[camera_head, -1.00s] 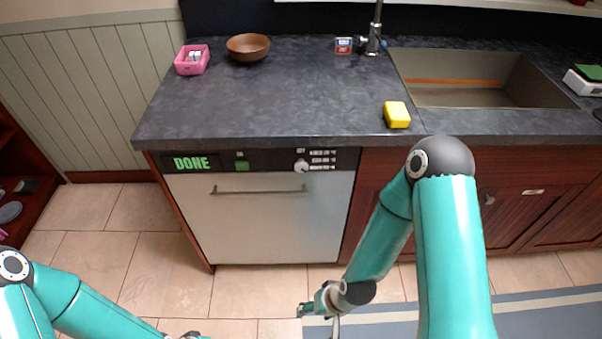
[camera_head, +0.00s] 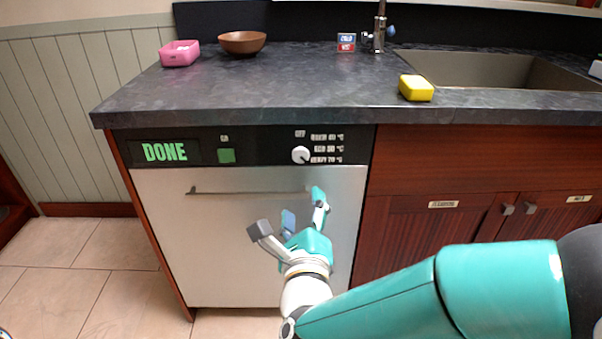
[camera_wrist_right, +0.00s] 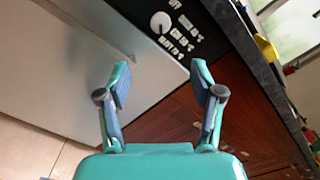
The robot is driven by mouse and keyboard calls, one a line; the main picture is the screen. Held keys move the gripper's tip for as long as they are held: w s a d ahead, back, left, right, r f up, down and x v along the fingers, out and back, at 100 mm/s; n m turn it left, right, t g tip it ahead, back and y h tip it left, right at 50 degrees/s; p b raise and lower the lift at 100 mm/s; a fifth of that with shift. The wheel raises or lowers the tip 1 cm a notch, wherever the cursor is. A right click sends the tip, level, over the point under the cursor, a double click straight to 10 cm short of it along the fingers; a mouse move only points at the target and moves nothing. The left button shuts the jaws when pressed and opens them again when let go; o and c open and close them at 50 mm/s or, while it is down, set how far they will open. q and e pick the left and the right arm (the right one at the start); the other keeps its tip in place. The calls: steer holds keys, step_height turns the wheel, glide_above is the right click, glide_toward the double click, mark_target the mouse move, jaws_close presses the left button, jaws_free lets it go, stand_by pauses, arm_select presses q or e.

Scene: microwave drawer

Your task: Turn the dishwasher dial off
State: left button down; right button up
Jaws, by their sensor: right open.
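The dial also shows in the right wrist view (camera_wrist_right: 160,22), beyond the fingers. My right gripper (camera_head: 288,212) is open and empty in front of the dishwasher door, below the dial and apart from it. In the right wrist view its two fingers (camera_wrist_right: 160,88) are spread. My left gripper is not in view.
A bar handle (camera_head: 248,190) crosses the door just below the panel. The dark countertop (camera_head: 250,95) overhangs above, with a yellow sponge (camera_head: 416,88), a brown bowl (camera_head: 242,42) and a pink box (camera_head: 180,53). Red wooden cabinets (camera_head: 440,160) stand to the right.

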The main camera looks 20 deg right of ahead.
mark_target(300, 157)
steer(key=x, duration=1.6)
steer(key=shift+w+d, duration=0.1)
steer(key=shift+w, duration=0.2)
steer(key=c, duration=1.1)
steer(key=shift+f, duration=0.1)
steer(key=shift+c, duration=0.2)
